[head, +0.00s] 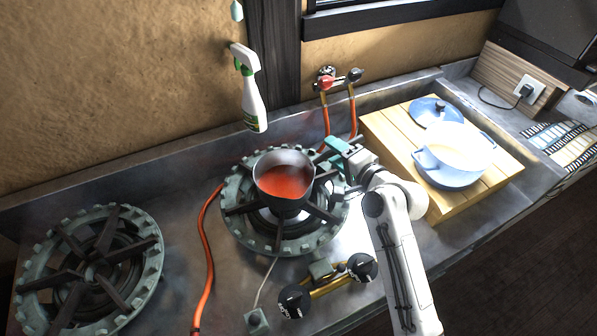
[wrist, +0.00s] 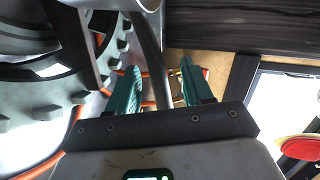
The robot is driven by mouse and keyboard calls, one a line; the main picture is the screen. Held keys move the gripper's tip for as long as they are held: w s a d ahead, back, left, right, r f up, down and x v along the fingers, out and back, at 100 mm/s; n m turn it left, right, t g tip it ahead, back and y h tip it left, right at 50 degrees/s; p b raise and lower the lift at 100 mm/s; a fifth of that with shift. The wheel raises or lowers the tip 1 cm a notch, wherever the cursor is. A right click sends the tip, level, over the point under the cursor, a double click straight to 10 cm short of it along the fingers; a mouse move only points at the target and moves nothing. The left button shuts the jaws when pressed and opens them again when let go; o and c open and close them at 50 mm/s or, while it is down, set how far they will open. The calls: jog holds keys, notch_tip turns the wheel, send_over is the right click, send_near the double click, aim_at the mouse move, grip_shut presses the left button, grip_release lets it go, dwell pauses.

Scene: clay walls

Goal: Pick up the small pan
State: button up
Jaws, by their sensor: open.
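The small pan (head: 262,187) is dark grey with red liquid inside. It sits upright on the middle burner (head: 237,233) in the head view. Its handle reaches up and right to my gripper (head: 340,152). In the wrist view the grey handle (wrist: 152,60) runs down between the two teal fingers of my gripper (wrist: 163,88). The fingers are open, one on each side of the handle, with visible gaps. The part of the handle nearest the palm is partly hidden in the head view.
A blue pot (head: 450,177) and its lid (head: 436,111) rest on a wooden board (head: 385,140) at right. A spray bottle (head: 252,105) is at the back wall. Another burner (head: 145,232) is at left. An orange hose (head: 203,240) crosses the steel counter between the burners.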

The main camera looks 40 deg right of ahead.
jog(key=shift+x, duration=1.45)
grip_shut()
